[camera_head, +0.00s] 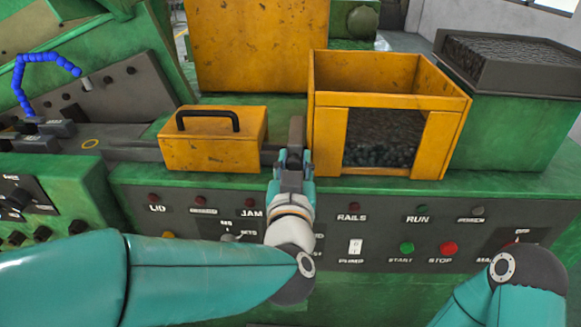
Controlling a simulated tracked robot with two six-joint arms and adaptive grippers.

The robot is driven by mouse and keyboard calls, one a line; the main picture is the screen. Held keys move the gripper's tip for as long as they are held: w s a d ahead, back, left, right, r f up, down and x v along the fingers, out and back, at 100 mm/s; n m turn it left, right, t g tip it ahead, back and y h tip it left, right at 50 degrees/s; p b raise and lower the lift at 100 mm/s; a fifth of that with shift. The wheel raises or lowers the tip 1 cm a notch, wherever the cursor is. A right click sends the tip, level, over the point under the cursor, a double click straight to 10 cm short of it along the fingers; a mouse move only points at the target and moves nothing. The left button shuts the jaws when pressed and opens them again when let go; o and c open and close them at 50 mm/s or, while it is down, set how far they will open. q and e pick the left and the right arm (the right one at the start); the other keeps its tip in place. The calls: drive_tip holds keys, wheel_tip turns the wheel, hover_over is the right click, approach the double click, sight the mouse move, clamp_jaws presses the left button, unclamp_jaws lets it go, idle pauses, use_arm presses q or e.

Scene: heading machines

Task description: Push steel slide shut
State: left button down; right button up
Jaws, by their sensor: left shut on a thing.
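The steel slide shows as a dark grey upright end (297,132) between the yellow box with a black handle and the open-fronted yellow bin. A dark flat rail joins it from the left, behind and beside the box. My left gripper (293,165) is at the upright end, fingers pointing away from me, and is shut on it. The fingers hide its lower part. My right arm shows at the lower right, but its gripper is not in view.
The yellow handled box (214,150) stands close to the left. The yellow bin (388,95) holding dark grains is close to the right. Below is a control panel (385,225) with lamps and buttons. A dark-topped green box (505,105) stands at the far right.

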use_arm(q)
drive_tip(key=c, duration=1.2)
unclamp_jaws()
drive_tip(key=shift+r, duration=0.1)
drive_tip(key=o, duration=0.4)
drive_tip(key=shift+w, duration=0.2)
drive_tip(key=shift+s, duration=0.2)
drive_tip(key=shift+s, duration=0.25)
drive_tip(key=s, duration=1.1)
drive_tip(key=shift+s+a, duration=0.1)
drive_tip(key=shift+f, duration=0.2)
